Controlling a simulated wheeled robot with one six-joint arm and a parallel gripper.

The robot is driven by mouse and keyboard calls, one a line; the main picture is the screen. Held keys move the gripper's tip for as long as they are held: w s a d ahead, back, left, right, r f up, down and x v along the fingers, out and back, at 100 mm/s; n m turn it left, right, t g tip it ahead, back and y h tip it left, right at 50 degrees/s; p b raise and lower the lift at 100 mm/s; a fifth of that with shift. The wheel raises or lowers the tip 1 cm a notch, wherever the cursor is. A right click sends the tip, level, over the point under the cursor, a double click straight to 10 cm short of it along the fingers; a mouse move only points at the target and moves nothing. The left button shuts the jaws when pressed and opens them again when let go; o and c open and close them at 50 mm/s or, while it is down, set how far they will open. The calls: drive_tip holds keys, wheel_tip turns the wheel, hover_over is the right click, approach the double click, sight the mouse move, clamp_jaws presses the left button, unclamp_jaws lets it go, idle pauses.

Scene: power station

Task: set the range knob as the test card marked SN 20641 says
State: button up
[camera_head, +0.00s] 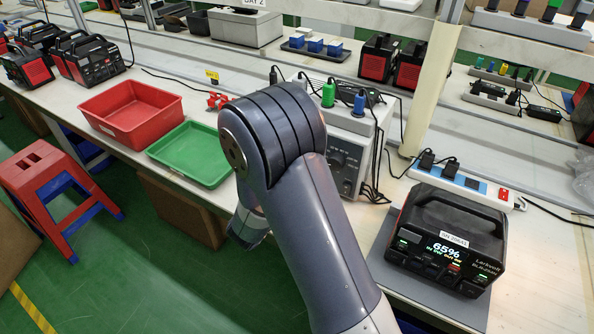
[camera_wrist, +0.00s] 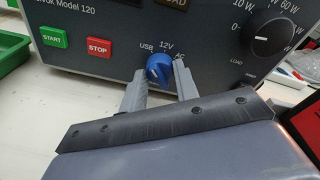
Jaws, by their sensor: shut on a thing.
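In the wrist view a blue knob (camera_wrist: 159,69) sits on a dark tester panel (camera_wrist: 110,58), with USB, 12V and AC printed around its top. My gripper (camera_wrist: 160,82) is shut on it, one finger on each side. A pale mark shows on the knob's face; I cannot tell surely which label it points to. A black knob (camera_wrist: 267,33) with a watt scale and LOAD printed below stands to the right. In the head view my arm hides the gripper and part of the tester (camera_head: 347,160). No test card marked SN 20641 can be made out.
Green START (camera_wrist: 54,36) and red STOP (camera_wrist: 99,47) buttons are left of the blue knob. A power station (camera_head: 445,245) with a small SN label and a 65% display stands at the right. Red (camera_head: 128,130) and green (camera_head: 190,170) trays lie left of my arm.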

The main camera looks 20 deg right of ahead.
idle(0.4)
drive_tip(key=o, duration=1)
drive_tip(key=shift+a, duration=0.1)
drive_tip(key=v, duration=1)
drive_tip(key=shift+s+a, duration=0.25)
drive_tip(key=shift+s, duration=0.05)
drive_tip(key=x, duration=1.1)
